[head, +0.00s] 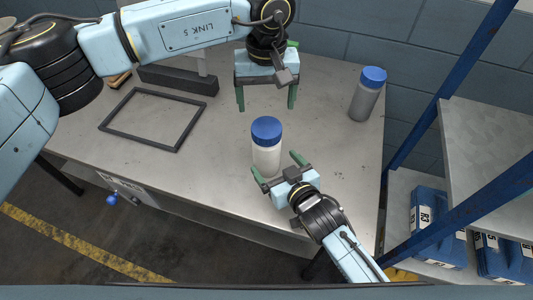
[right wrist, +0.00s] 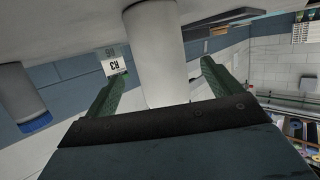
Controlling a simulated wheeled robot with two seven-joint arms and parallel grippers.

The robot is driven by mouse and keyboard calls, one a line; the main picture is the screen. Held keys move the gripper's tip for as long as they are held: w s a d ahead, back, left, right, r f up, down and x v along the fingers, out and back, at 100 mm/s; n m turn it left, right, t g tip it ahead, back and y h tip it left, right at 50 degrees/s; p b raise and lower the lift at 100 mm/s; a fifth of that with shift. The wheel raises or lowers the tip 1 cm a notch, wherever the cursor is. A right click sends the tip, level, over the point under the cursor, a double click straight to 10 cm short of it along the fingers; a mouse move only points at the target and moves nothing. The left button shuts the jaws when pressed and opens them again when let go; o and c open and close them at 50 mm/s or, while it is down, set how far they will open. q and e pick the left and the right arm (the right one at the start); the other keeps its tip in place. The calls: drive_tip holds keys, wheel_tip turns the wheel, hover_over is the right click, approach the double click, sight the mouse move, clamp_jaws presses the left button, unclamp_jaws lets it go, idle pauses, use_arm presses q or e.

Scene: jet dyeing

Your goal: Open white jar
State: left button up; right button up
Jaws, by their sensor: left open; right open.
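The white jar (head: 266,158) stands upright on the metal table, with its blue lid (head: 266,130) on top. My right gripper (head: 276,165) is open at the jar's lower front right, its green fingers pointing toward it. In the right wrist view the white jar body (right wrist: 155,50) shows between the two spread fingers (right wrist: 165,90), with a gap on each side; its lid is out of that view. My left gripper (head: 266,105) is open and empty, pointing down behind the jar in the picture and apart from the lid.
A grey jar with a blue lid (head: 367,94) stands at the table's back right; it also shows in the right wrist view (right wrist: 20,105). A dark rectangular frame (head: 178,149) lies at left. A blue-posted shelf (head: 490,140) with blue boxes (head: 436,225) stands right of the table.

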sight(267, 127)
drive_tip(key=shift+x, duration=3.1)
drive_tip(key=c, duration=1.7)
use_arm(q)
drive_tip(key=shift+n, duration=0.3)
use_arm(e)
drive_tip(key=shift+c, duration=1.3)
use_arm(q)
drive_tip(key=n, duration=0.3)
drive_tip(key=shift+s+d+n, duration=0.1)
drive_tip(key=shift+n, duration=0.2)
use_arm(e)
clamp_jaws()
use_arm(q)
drive_tip(key=n, duration=0.4)
drive_tip(key=shift+f+n, duration=0.5)
drive_tip(key=shift+f, duration=3.5)
